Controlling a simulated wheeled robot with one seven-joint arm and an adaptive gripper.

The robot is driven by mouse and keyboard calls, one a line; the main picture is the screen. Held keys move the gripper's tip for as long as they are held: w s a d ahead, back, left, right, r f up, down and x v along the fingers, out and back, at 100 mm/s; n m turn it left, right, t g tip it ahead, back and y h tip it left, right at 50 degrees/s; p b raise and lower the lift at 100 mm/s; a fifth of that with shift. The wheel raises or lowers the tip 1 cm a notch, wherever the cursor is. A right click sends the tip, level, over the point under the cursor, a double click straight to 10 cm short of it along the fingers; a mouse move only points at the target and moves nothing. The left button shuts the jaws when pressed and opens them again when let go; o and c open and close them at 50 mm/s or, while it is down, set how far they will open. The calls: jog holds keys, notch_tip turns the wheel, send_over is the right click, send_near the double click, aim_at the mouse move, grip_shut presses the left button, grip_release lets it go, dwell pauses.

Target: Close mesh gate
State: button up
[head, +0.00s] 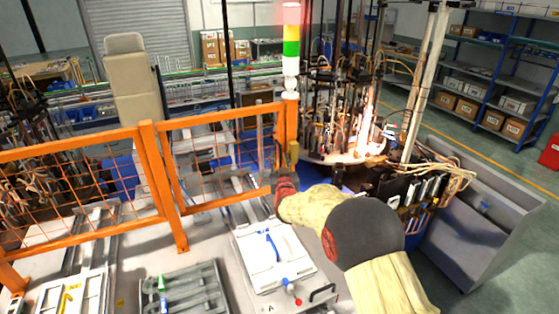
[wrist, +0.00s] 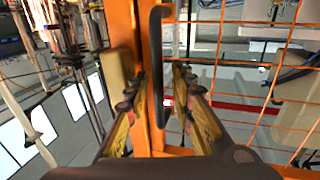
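The orange mesh gate (head: 216,119) stands in line with the fence in the head view, its right end at the upright post (head: 291,117). I cannot tell whether it is fully closed. In the wrist view its mesh (wrist: 238,92) fills the right side, and a black bar handle (wrist: 155,62) runs along the orange frame (wrist: 147,25). My gripper (wrist: 157,90) is open, with one finger on each side of the handle and gaps visible between. In the head view my gripper (head: 284,180) is at the gate's right end, partly hidden by my arm.
An orange fence panel (head: 75,145) continues to the left. A white tray (head: 270,252) and a grey rack (head: 188,290) lie on the bench in front. Machinery with a lit flame area (head: 366,120) stands right of the post. A grey cabinet (head: 480,215) is farther right.

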jog(key=s+d, duration=0.1)
jog(key=s, duration=1.1)
